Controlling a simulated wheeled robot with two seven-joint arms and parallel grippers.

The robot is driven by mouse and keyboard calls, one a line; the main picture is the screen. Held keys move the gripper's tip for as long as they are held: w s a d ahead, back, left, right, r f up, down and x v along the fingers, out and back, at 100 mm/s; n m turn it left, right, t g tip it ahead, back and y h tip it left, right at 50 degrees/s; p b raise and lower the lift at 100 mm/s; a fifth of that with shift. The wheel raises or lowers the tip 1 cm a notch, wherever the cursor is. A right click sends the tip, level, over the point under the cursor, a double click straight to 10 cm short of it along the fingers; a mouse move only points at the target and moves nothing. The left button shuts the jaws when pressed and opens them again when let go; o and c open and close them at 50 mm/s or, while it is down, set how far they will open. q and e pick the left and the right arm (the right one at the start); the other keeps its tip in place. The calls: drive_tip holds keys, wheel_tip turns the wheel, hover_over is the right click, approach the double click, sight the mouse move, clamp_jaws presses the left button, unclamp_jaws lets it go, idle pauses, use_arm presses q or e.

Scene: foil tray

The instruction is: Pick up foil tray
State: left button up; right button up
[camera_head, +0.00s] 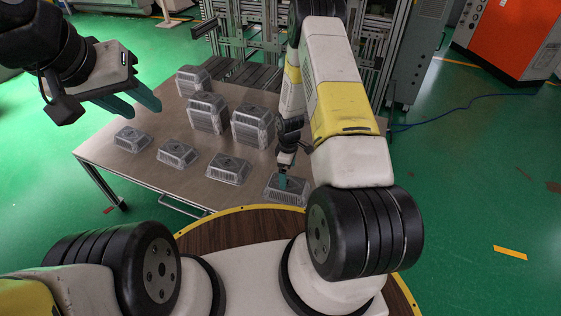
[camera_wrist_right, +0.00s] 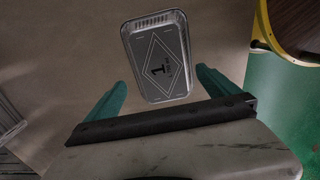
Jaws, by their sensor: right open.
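A foil tray (camera_head: 290,192) lies on the metal table near its front right edge. In the right wrist view this foil tray (camera_wrist_right: 150,33) shows its lid, with a diamond and the figure 1. My right gripper (camera_head: 284,180) is over the tray in the head view. In the wrist view my right gripper (camera_wrist_right: 162,79) is open and empty, with the tray ahead between its teal fingers. Contact with the tray cannot be told. My left gripper (camera_head: 146,108) is raised at the upper left, its two fingers apart and nothing between them.
More single trays lie in a row to the left, such as one tray (camera_head: 228,168). Behind them stand stacks of trays, including a tall stack (camera_head: 207,114). The metal table (camera_head: 125,165) is bare at its front left. Metal frames (camera_head: 250,30) stand behind it.

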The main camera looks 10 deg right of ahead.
sight(288, 181)
wheel_tip(288, 181, down, 5)
drive_tip(key=shift+s+f, duration=0.1)
drive_tip(key=c, duration=1)
drive_tip(key=shift+c, duration=0.2)
